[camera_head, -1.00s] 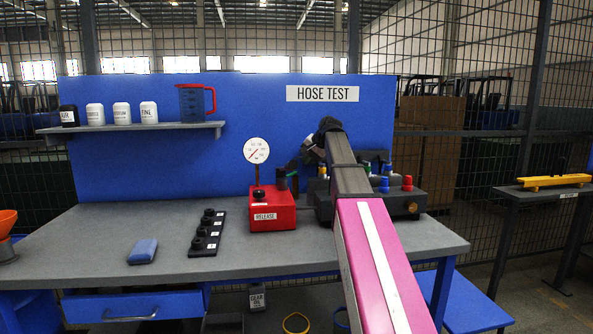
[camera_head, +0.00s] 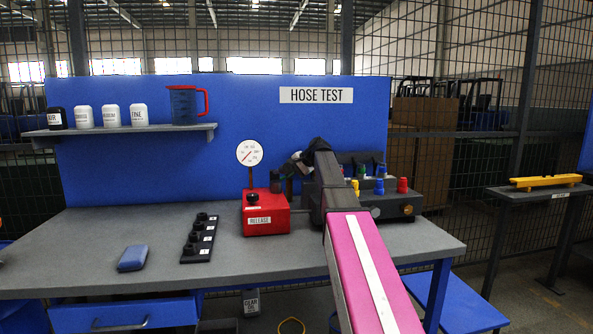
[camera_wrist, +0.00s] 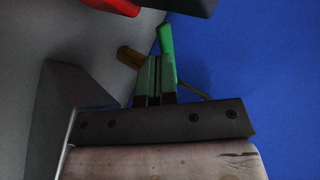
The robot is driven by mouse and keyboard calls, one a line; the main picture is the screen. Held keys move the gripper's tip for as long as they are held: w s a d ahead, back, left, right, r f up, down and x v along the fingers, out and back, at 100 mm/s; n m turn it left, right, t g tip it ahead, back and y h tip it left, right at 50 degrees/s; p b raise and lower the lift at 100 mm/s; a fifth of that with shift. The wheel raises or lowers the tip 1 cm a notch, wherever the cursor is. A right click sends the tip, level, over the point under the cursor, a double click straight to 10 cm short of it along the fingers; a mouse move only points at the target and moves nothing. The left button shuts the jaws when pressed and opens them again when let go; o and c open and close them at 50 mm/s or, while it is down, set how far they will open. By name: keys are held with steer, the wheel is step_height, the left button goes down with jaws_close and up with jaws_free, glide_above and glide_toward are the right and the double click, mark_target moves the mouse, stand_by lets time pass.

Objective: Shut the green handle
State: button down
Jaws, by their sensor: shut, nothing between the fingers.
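The green handle (camera_wrist: 167,52) shows in the wrist view as a bright green bar, tilted, just beyond and to the right of my fingertips. My gripper (camera_wrist: 153,62) is shut and empty, its fingers close together. The tips overlap the handle's edge in the picture; I cannot tell whether they touch it. In the head view my arm hides much of the dark valve block (camera_head: 396,205). A small green piece (camera_head: 361,172) shows there behind my arm, but I cannot tell whether it is the same handle.
A red release box (camera_head: 266,220) with a gauge (camera_head: 249,153) stands left of the block. Blue fittings (camera_head: 379,187) and a red one (camera_head: 403,185) sit on the block. A blue panel (camera_head: 230,165) rises behind. A black socket strip (camera_head: 199,240) lies on the bench.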

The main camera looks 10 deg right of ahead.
steer(key=shift+w+a+f, duration=0.2)
steer(key=shift+a+f, duration=0.05)
steer(key=shift+a+m+t+h, duration=0.5)
steer(key=shift+a+m+t, duration=0.1)
steer(key=shift+m, duration=0.4)
steer(key=shift+w+a+m+t+h, duration=0.4)
steer(key=shift+w+a+m+h, duration=0.15)
steer(key=shift+a, duration=0.4)
steer(key=shift+w+a, duration=0.1)
stand_by(0.6)
steer(key=shift+d+r, duration=0.1)
steer(key=shift+d, duration=0.75)
